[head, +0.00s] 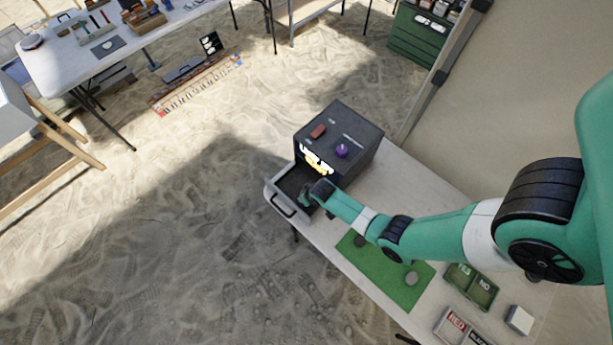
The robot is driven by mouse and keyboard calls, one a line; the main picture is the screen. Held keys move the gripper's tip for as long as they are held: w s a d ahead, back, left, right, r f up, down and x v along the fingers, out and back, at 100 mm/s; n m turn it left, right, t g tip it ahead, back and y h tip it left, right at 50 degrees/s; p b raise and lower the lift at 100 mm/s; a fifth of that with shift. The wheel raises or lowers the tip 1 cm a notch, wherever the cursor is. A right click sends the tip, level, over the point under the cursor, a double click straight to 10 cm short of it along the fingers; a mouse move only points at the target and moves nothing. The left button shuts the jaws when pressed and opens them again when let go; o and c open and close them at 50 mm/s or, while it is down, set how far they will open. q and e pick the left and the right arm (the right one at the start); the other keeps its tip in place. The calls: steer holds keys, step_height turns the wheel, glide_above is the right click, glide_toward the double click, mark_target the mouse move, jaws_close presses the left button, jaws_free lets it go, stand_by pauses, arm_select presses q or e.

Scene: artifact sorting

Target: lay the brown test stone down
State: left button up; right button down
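My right gripper (306,198) is at the open drawer (279,200) of a dark box cabinet (365,150). Its fingers are small and dark against the drawer, so I cannot tell whether they are open or hold anything. A small dark brownish round stone (360,241) lies on the green mat (384,270), close below my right forearm. A greyish stone (411,278) lies near the mat's right end. A reddish-brown block (318,131) lies on top of the cabinet. I cannot tell for sure which is the brown test stone. My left gripper is not in view.
A purple object (342,151) sits on the cabinet top. A green YES/NO tray (471,287), a RED-labelled tray (461,328) and a white block (519,319) are at the table's right end. Bare white table (375,180) lies behind my arm.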

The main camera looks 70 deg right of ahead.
steer(key=shift+f, duration=0.55)
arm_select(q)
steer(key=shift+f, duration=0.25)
arm_select(e)
steer(key=shift+r, duration=0.15)
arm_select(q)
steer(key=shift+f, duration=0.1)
arm_select(e)
steer(key=shift+f, duration=0.3)
steer(key=shift+c, duration=1.8)
jaws_free()
steer(key=shift+r, duration=0.1)
arm_select(q)
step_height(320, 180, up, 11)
steer(key=p, duration=1.1)
arm_select(e)
steer(key=v, duration=1.2)
steer(key=shift+r, duration=0.2)
